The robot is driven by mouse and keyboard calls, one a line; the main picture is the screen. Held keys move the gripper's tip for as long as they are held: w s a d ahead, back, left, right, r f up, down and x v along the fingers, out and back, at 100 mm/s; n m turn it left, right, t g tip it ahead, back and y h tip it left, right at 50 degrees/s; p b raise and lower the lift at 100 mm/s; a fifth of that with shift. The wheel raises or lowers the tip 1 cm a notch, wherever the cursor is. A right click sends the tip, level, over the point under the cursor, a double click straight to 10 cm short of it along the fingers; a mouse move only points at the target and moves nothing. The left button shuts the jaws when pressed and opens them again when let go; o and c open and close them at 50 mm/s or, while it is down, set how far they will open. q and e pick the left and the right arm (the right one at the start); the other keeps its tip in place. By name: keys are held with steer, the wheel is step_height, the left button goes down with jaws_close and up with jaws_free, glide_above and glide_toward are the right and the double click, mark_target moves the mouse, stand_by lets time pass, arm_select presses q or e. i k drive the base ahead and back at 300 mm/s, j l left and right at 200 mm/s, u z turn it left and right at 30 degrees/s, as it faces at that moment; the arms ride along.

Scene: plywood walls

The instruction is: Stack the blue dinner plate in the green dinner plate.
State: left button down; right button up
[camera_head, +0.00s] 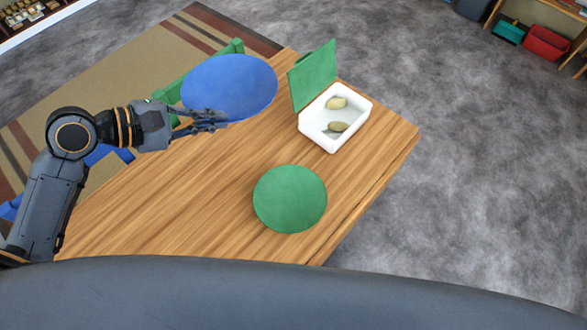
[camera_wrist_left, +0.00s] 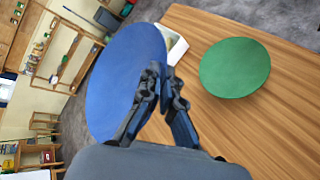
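The blue dinner plate (camera_head: 229,84) is held up at the far left part of the table, its near edge at my left gripper. My left gripper (camera_head: 218,118) is shut on the plate's rim. The left wrist view shows the blue plate (camera_wrist_left: 126,80) tilted, with the fingers (camera_wrist_left: 160,78) at its right edge. The green dinner plate (camera_head: 290,199) lies flat on the table near its right front edge, apart from the gripper. It also shows in the left wrist view (camera_wrist_left: 235,68). My right gripper is in neither view.
A white box (camera_head: 318,136) with an upright green lid (camera_head: 314,75) stands at the table's far right, with two yellowish items inside. Bare wooden table (camera_head: 200,200) lies between my left gripper and the green plate. A green chair (camera_head: 172,92) is behind the table.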

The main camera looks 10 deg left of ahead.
mark_target(289, 203)
steer(key=k+l, duration=0.8)
steer(key=l, duration=0.25)
steer(key=i+u, duration=0.05)
